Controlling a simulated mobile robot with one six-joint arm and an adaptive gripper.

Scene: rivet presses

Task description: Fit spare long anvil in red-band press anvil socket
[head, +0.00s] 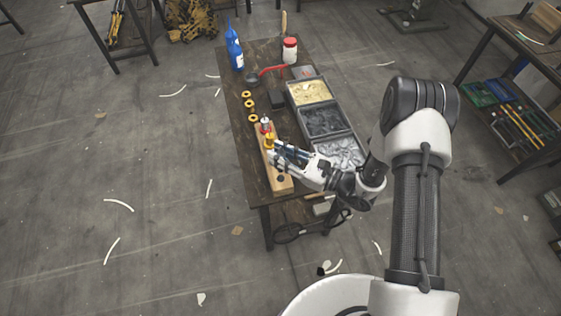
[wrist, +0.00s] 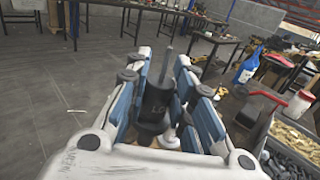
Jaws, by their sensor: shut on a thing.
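My gripper (head: 276,150) is over the near half of a wooden block (head: 284,187) on the workbench. In the wrist view my gripper (wrist: 157,92) is shut on a dark cylindrical piece with a thin grey pin on top and partly readable lettering starting "LO", apparently the long anvil (wrist: 155,104). It stands roughly upright between the blue-padded fingers; its lower end is hidden. A yellow-topped piece (head: 269,139) and a small piece with red and pale parts (head: 265,122) stand on the block beyond my gripper. I cannot tell which is the red-band press; its socket is not discernible.
Three yellow rings (head: 249,104) lie along the bench's left side. Bins of small parts (head: 325,121) line the right. At the back are a blue bottle (head: 235,52), a red-lidded jar (head: 290,50) and a red-handled tool (head: 273,69). Floor left of the bench is mostly clear.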

